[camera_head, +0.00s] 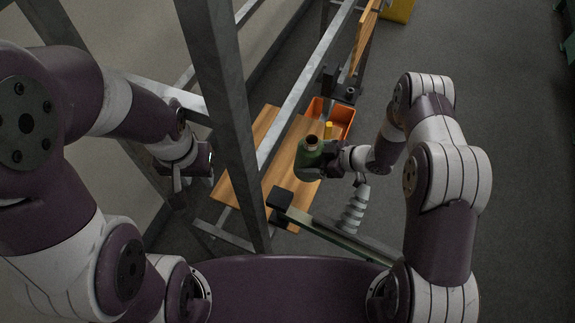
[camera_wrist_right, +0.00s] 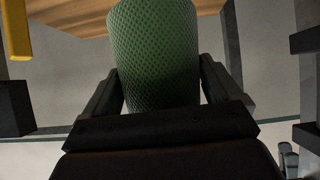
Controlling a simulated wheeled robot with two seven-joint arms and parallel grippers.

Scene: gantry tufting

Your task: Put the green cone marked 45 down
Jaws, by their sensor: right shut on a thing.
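The green cone (camera_head: 309,160) shows in the head view at the middle, over the wooden shelf boards, with a brown opening at its top. My right gripper (camera_head: 326,161) comes from the right and is shut on it. In the right wrist view the cone (camera_wrist_right: 155,55) stands between the two dark fingers of the right gripper (camera_wrist_right: 160,92), and its surface is a green mesh of thread. No number can be read on it. Whether its base touches the boards cannot be told.
Wooden boards (camera_head: 283,165) lie beneath the cone. An orange bin (camera_head: 340,113) stands behind it. A grey metal post (camera_head: 226,100) rises between my arms. A rail with a dark end block (camera_head: 281,199) and a grey ribbed piece (camera_head: 354,207) are in front.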

